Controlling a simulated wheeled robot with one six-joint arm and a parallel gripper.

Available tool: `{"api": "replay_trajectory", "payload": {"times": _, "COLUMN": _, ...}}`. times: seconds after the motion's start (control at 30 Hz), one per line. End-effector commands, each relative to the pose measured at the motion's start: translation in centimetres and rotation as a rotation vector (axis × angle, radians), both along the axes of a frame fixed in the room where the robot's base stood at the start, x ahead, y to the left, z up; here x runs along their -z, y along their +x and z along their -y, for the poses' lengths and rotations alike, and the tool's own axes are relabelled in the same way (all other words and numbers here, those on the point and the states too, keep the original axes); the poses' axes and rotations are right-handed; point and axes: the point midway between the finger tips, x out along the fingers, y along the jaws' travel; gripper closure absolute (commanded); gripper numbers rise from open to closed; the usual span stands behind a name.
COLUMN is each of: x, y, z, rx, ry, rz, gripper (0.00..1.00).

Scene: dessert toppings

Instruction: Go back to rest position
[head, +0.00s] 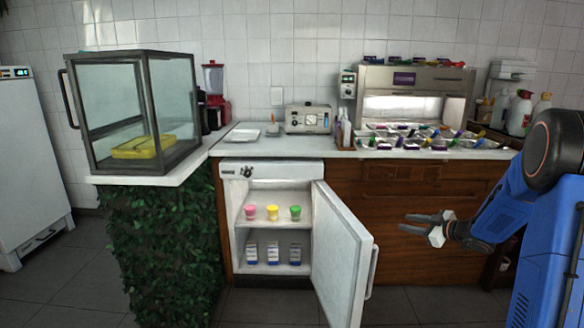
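My gripper (425,224) is at the right, at the end of my blue arm, in front of the brown wooden cabinet front. Its dark fingers point left and stand apart with nothing visible between them. It is clear of the counter and to the right of the open fridge door (340,258).
The small fridge (272,172) stands open with pink, yellow and green cups (272,212) on its upper shelf and several cartons (273,253) below. A glass case (120,100) with a yellow item stands left. Topping trays (410,143) fill the right counter. Floor in front is clear.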

Motion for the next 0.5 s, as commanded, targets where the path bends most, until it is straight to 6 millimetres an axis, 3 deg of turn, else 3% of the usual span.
{"api": "replay_trajectory", "payload": {"times": 0.03, "x": -1.6, "y": -0.1, "z": -0.3, "rx": 0.041, "ry": -0.024, "rz": 0.008, "gripper": 0.67}}
{"api": "replay_trajectory", "payload": {"times": 0.27, "x": -6.7, "y": -1.5, "z": 0.0, "rx": 0.256, "ry": -0.107, "rz": 0.004, "gripper": 0.67}}
{"api": "replay_trajectory", "payload": {"times": 0.5, "x": -11.0, "y": -5.6, "z": 0.1, "rx": 0.465, "ry": -0.145, "rz": -0.036, "gripper": 0.67}}
